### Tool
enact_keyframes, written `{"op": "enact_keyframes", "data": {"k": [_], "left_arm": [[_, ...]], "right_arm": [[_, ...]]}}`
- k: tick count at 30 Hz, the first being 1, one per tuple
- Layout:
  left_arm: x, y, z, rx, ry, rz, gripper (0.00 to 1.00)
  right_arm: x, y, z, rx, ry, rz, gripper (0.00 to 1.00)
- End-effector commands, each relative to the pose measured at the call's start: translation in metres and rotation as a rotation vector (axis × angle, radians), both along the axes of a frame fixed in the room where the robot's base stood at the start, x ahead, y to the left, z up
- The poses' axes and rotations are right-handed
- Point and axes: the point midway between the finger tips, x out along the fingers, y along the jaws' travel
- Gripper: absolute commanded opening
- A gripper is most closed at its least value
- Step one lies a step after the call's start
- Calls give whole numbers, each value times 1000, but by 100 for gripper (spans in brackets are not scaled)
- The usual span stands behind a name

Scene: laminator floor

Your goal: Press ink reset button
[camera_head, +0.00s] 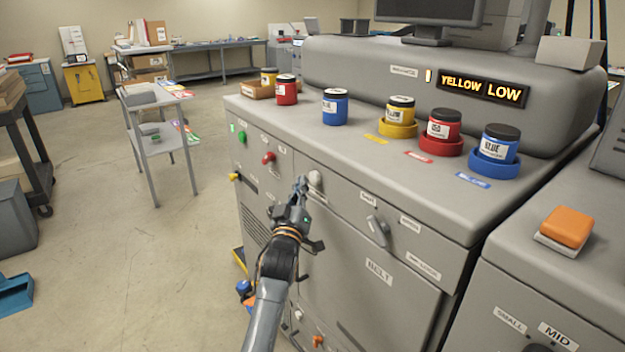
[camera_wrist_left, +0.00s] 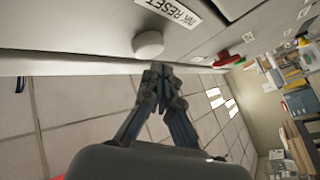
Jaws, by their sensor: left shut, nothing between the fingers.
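The ink reset button is a round pale knob (camera_head: 316,178) on the front of the grey machine, above the belt panel. In the left wrist view the same pale button (camera_wrist_left: 149,44) sits just below a label reading INK RESET (camera_wrist_left: 172,12). My left gripper (camera_head: 301,184) is shut and empty, its fingertips close to the button in the head view. In the left wrist view the fingertips (camera_wrist_left: 160,70) are just below the button, with a small gap showing. Whether they touch cannot be told from the head view. My right gripper is not in view.
A display (camera_head: 483,90) reads YELLOW LOW. Yellow (camera_head: 400,110), red (camera_head: 443,127) and blue (camera_head: 499,145) ink jars stand in coloured rings on top. A red knob (camera_head: 268,158) and a grey handle (camera_head: 377,230) flank the button. Open floor lies left.

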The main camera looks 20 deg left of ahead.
Motion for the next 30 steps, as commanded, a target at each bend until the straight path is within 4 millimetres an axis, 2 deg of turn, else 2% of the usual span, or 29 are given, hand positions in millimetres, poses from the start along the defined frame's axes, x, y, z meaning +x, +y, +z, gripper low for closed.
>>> {"op": "enact_keyframes", "data": {"k": [30], "left_arm": [[10, -6, 0, 0, -1, 0, 0]], "right_arm": [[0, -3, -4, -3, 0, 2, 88]]}}
